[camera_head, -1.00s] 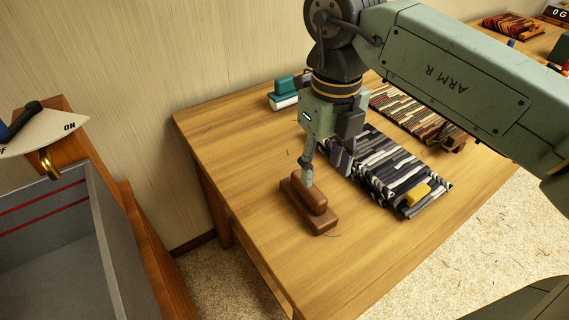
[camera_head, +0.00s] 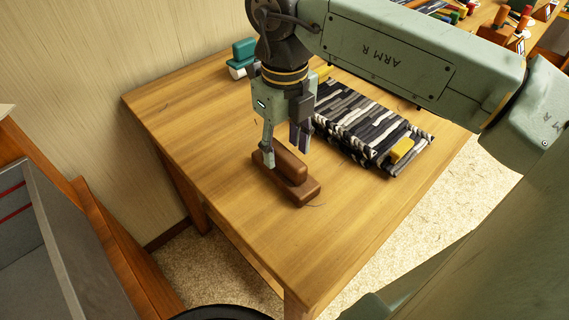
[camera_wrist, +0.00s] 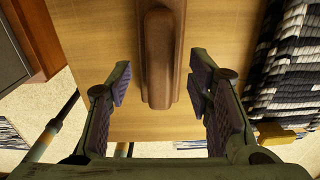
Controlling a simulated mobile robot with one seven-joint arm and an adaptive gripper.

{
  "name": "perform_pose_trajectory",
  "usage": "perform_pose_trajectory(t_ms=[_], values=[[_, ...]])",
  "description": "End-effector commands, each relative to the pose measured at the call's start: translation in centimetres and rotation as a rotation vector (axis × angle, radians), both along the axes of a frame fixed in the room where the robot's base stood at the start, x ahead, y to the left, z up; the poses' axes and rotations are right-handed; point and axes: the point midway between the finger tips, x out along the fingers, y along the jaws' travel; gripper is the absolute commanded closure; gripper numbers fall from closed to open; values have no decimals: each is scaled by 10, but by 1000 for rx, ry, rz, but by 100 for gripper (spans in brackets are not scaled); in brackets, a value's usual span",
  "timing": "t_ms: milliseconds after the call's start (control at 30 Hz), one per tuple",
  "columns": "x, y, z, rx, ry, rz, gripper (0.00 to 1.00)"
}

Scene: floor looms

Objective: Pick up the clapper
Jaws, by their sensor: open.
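The clapper (camera_head: 290,172) is a brown wooden block with a raised rounded handle. It lies on the wooden table near the table's front left edge. My gripper (camera_head: 284,150) points down at the clapper's far end. Its fingers are apart. In the wrist view the clapper (camera_wrist: 160,50) runs down from the top edge, and its rounded end lies between the two fingers of my gripper (camera_wrist: 161,84). Table surface shows on both sides of the clapper, with no finger contact visible. The fingertips' height over the table is hard to tell.
A striped black, grey and white woven piece (camera_head: 365,120) with a yellow block (camera_head: 401,151) lies right of my gripper. A teal-and-white object (camera_head: 243,55) stands at the back left. A grey-lined wooden bin (camera_head: 75,240) is at lower left. The table's front is clear.

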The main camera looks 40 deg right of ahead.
Motion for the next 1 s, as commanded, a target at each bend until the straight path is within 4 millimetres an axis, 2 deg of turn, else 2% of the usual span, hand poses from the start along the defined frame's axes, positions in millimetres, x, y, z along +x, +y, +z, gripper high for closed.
perform_pose_trajectory(t_ms=[33,100,367,1000], values=[[0,0,-14,0,0,1,53],[0,0,-22,-1,0,1,53],[0,0,-23,-1,0,0,53],[0,0,-23,-1,0,-1,95]])
